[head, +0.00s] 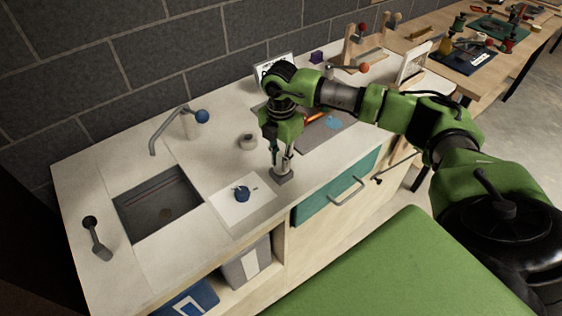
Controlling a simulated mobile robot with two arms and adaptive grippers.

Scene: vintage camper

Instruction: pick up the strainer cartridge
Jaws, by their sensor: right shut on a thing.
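My right gripper (281,160) points down over the counter, right of the white mat. It is shut on a small, slim thing that is mostly hidden between the fingers, apparently the strainer cartridge. A small grey block (283,177) sits right below the fingertips on the counter. I cannot tell whether the held thing still touches this block. My left gripper is not in view.
A dark blue knobbed part (241,193) lies on a white mat (258,207). The sink (158,208) and a blue-knobbed faucet (168,122) are left. A teal drawer front (325,197) lies below the counter edge.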

